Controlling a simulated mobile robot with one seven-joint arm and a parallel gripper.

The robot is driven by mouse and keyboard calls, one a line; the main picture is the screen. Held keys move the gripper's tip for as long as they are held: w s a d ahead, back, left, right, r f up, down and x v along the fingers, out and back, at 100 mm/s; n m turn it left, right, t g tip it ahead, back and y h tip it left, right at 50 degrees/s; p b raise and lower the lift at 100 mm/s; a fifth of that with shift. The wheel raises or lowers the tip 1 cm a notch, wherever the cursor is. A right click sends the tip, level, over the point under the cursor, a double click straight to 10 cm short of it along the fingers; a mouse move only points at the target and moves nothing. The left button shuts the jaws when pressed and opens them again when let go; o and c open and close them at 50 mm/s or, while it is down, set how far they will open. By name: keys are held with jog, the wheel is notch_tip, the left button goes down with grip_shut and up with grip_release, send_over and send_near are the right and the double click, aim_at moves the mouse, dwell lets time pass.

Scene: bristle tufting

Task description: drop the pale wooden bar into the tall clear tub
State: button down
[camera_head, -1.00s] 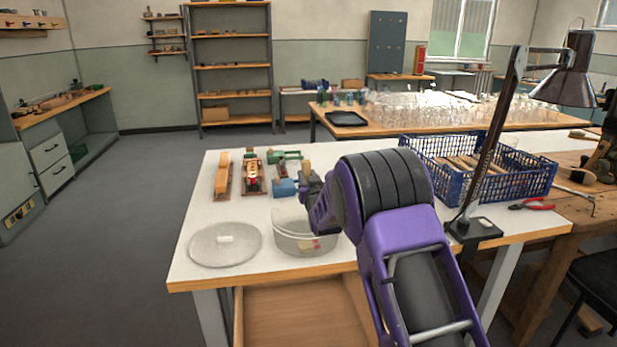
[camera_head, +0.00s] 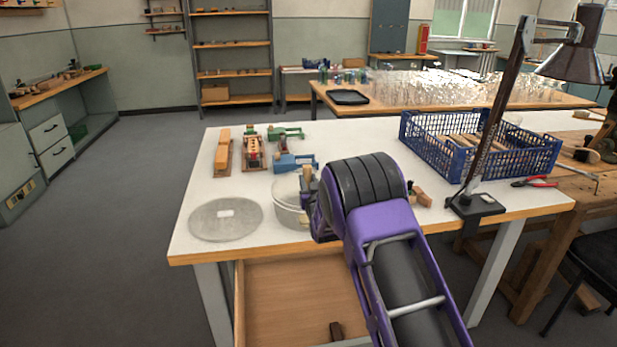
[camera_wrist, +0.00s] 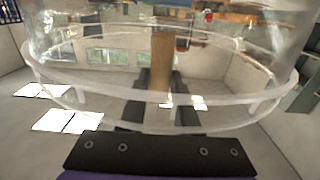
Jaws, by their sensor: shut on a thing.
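The pale wooden bar (camera_wrist: 162,62) stands between the two dark fingers of my gripper (camera_wrist: 163,82) in the wrist view. My gripper is shut on it. In the head view the bar's top end (camera_head: 309,175) shows upright just left of my dark wrist. The clear tub (camera_head: 284,205) stands on the white table, directly left of my gripper and partly hidden by it. In the wrist view the tub's clear wall and rim (camera_wrist: 50,84) curve across the picture, overlapping the fingers and bar. I cannot tell whether the bar is inside or outside the wall.
A round translucent lid (camera_head: 205,224) lies left of the tub. A blue tool (camera_head: 293,162) and wooden items stand behind it. A blue crate (camera_head: 482,165) and a lamp (camera_head: 476,203) are on the right. The table front has an open drawer (camera_head: 290,290) beneath.

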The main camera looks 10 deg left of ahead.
dwell(0.3)
jog(key=c, duration=0.5)
grip_release()
jog(key=shift+c, duration=0.2)
notch_tip(320, 180, up, 7)
jog(key=p, duration=0.1)
